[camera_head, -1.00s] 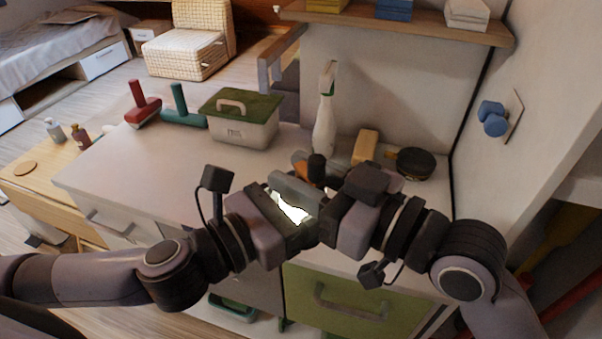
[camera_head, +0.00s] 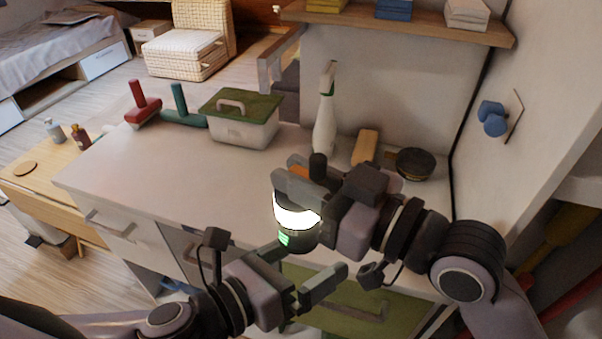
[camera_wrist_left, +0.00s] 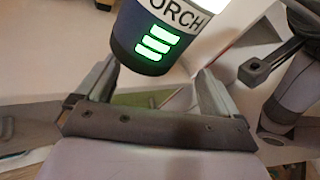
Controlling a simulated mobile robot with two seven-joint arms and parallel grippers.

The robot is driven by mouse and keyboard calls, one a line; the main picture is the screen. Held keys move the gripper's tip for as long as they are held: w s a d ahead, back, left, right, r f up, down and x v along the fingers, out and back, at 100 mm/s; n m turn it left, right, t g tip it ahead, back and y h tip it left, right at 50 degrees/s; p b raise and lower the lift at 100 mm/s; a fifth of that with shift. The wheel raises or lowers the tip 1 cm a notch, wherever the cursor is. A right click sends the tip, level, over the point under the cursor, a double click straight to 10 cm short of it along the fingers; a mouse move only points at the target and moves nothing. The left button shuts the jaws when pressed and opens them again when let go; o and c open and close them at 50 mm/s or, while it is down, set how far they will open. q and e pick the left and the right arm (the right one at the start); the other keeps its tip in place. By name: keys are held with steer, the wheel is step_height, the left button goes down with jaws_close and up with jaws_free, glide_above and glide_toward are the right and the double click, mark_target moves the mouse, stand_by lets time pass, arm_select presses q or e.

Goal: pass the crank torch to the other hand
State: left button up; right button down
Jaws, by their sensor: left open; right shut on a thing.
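The crank torch (camera_head: 297,213) has a glowing white band, a dark end with green bars, and a black knob and orange part at its top. My right gripper (camera_head: 297,194) is shut on it and holds it above the worktop's front edge. In the left wrist view the torch (camera_wrist_left: 150,42) shows green bars and part of its lettering. My left gripper (camera_head: 302,268) is open and empty, just below the torch and apart from it. In the wrist view its fingers (camera_wrist_left: 155,85) stand either side of the torch's lower end.
The white worktop (camera_head: 150,185) is clear at the left and middle. A green-lidded box (camera_head: 243,130), spray bottle (camera_head: 325,125), tan block (camera_head: 365,147) and round black tin (camera_head: 415,163) stand at the back.

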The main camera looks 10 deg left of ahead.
arm_select(q)
steer(key=s+d+f+m+g+h, duration=0.45)
steer(key=s+f+m+g, duration=0.35)
steer(key=m, duration=0.9)
steer(key=s+a+f+m+g+y, duration=0.35)
steer(key=a+f+m, duration=0.2)
steer(key=f, duration=0.25)
steer(key=s+a+f+m+g+y, duration=0.2)
steer(key=a+f+m+g+y, duration=0.2)
steer(key=a+f, duration=0.3)
steer(key=w+d+m+t+h, duration=0.2)
steer(key=w+d+m+t, duration=0.25)
steer(key=d, duration=0.35)
steer(key=w+a+r+m+t+y, duration=0.1)
steer(key=w+a+m+t+y, duration=0.15)
steer(key=w+a+t, duration=0.45)
steer(key=s+a+f+m+t+y, duration=0.1)
steer(key=s+a+t+y, duration=0.1)
steer(key=a, duration=0.4)
steer(key=shift+s+a+f+y, duration=0.35)
steer(key=shift+s+y, duration=0.3)
steer(key=shift+y, duration=0.3)
